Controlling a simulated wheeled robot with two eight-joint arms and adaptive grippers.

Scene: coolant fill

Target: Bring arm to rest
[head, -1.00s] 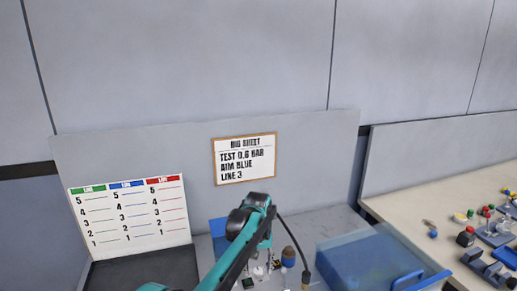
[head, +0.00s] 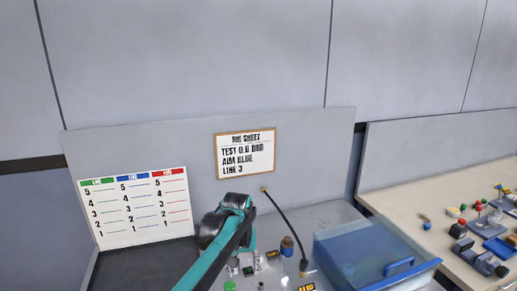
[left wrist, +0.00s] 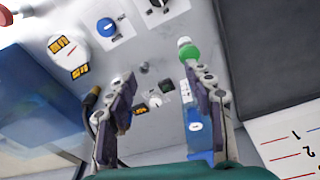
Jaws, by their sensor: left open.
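My left arm, teal and black, rises from the bottom of the head view to a black joint in front of the grey back panel (head: 110,150). In the left wrist view my left gripper (left wrist: 161,82) is open, its two fingers wide apart with nothing between them. It hangs over the grey rig panel (left wrist: 150,60). A green knob (left wrist: 188,50) shows just beyond the right finger, and a blue knob (left wrist: 105,27) lies farther off. I cannot tell whether a finger touches anything. My right gripper is not in view.
A black hose (head: 285,218) runs from the back panel down to the rig. A translucent blue bin (head: 350,250) stands to its right. A white line chart (head: 140,212) and a rig sheet (head: 245,155) are upright behind. A bench (head: 400,190) with several small parts is at the right.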

